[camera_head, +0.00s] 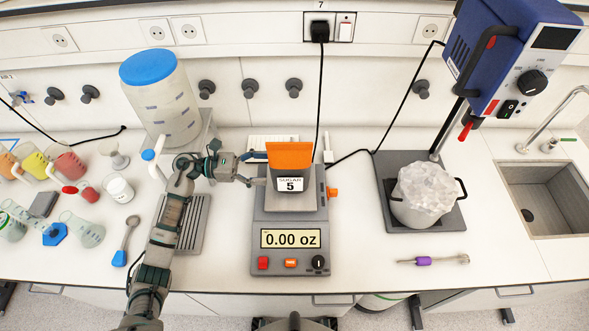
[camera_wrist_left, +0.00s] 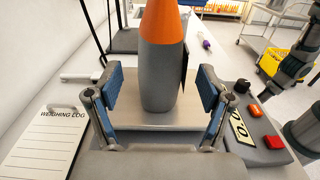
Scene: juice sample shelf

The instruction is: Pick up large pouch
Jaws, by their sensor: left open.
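The pouch (camera_head: 290,157), grey with an orange top and a label reading "SUGAR 5", stands upright on the metal plate of the weighing scale (camera_head: 291,258). The scale display reads 0.00 oz. My left gripper (camera_head: 262,170) reaches in from the left, close to the pouch's left side. In the left wrist view, the open blue-padded fingers (camera_wrist_left: 160,90) are on either side of the pouch (camera_wrist_left: 162,72), which is ahead of them. A gap shows on both sides. The pouch's top is cut off there. My right gripper is not in view.
A clear jug with a blue lid (camera_head: 161,96) stands behind my left arm. A weighing log (camera_wrist_left: 43,140) lies left of the scale. A mixer stand with a filled pot (camera_head: 424,196) is to the right, with a sink (camera_head: 546,198) beyond. Several flasks stand at far left.

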